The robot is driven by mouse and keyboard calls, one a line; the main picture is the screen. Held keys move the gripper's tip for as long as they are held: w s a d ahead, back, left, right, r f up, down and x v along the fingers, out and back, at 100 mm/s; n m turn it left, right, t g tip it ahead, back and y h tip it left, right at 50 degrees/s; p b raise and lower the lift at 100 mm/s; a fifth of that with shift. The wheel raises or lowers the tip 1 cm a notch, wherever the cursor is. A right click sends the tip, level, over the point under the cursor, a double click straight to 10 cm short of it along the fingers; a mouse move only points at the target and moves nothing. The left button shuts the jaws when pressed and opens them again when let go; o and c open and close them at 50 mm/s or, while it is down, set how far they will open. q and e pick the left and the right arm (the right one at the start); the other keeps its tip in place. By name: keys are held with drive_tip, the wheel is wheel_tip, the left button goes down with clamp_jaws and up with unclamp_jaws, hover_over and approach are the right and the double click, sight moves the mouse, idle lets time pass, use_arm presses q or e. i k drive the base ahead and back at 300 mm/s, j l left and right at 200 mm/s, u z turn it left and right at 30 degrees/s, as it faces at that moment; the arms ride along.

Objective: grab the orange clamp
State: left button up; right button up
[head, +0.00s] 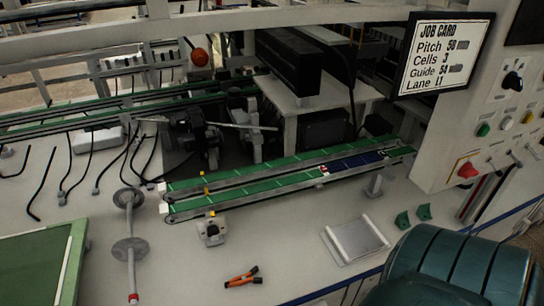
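The orange clamp (243,278) lies on the light grey bench top near the front edge, at the bottom middle of the head view. It has orange and black parts and lies flat, with clear bench around it. Nothing touches it. Neither of my grippers shows in the head view, so I cannot see their state or where they are relative to the clamp.
A green-belted conveyor (270,176) runs behind the clamp. A small grey block (211,232) and a metal plate (356,240) stand nearby. A rod with discs (130,250) is at left. A dark teal rounded object (455,268) fills the lower right.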

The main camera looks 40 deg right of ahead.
sight(244, 279)
drive_tip(key=z, duration=1.1)
